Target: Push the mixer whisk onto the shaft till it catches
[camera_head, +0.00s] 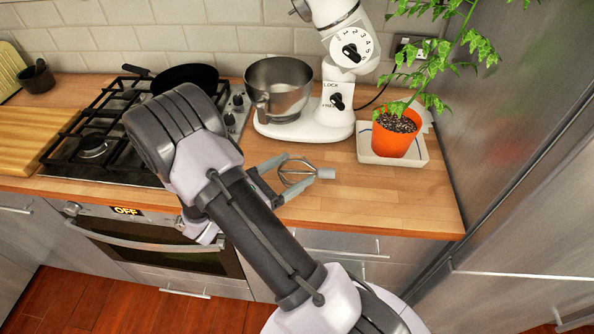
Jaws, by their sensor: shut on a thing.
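My gripper (295,171) is shut on the whisk (297,179), one finger on each side of its wire loops. The whisk's grey hub (326,173) points to the right, over the worktop. I cannot tell how far above the wood it is. The white stand mixer (345,75) stands behind it with its head tilted up. The shaft (301,9) shows in part at the top edge, under the head, well apart from the whisk. A steel bowl (279,88) sits on the mixer's base.
An orange plant pot (392,136) on a white tray (411,157) stands right of the mixer, its leaves near the head. A gas hob (97,135) with a black pan (186,77) is at left. The worktop (380,195) in front of the tray is clear. A steel cabinet closes the right side.

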